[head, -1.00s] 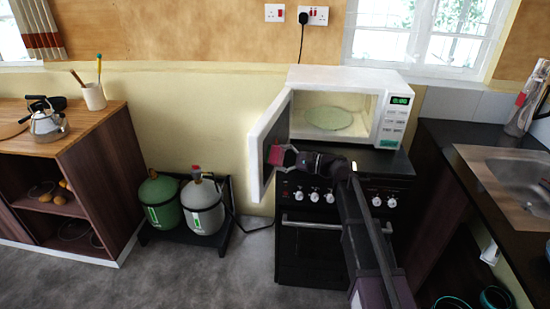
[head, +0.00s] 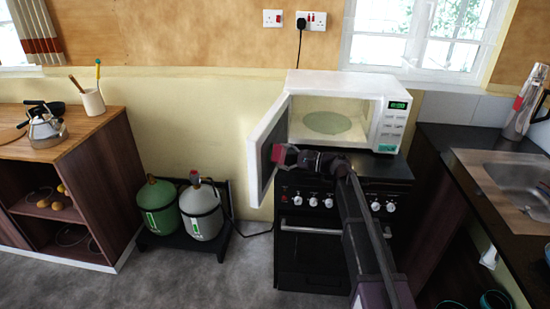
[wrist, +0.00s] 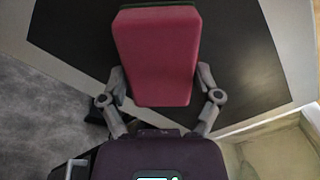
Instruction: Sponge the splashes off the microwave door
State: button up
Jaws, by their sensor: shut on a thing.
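The white microwave (head: 345,82) stands on the black cooker with its door (head: 254,177) swung open to the left. A pale green plate (head: 327,122) lies inside it. My gripper (head: 284,157) is shut on a pink-red sponge (head: 277,153) at the inner side of the door, over its dark panel. In the wrist view the sponge (wrist: 156,55) sits between my gripper's fingers (wrist: 160,97) and covers part of the dark door panel (wrist: 235,60). A dark green layer shows at its far edge. I cannot tell whether it touches the door. No splashes are distinguishable on the visible panel.
The black cooker (head: 318,240) is below the microwave. Two gas cylinders, one green (head: 158,206) and one grey (head: 202,210), stand on a low rack at left. A sink (head: 515,180) is in the right counter. Floor is free at front left.

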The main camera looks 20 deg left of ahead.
aim_at(280, 162)
jog(key=shift+w, duration=0.15)
jog(key=shift+w+a+r, duration=0.1)
jog(key=shift+w+a, duration=0.05)
jog(key=shift+w, duration=0.75)
jog(key=shift+w+a, duration=0.1)
jog(key=shift+w, duration=0.8)
jog(key=shift+d, duration=0.1)
jog(key=shift+s+d, duration=0.2)
jog(key=shift+s, duration=1.75)
jog(key=shift+s, duration=0.1)
jog(key=shift+s, duration=1.85)
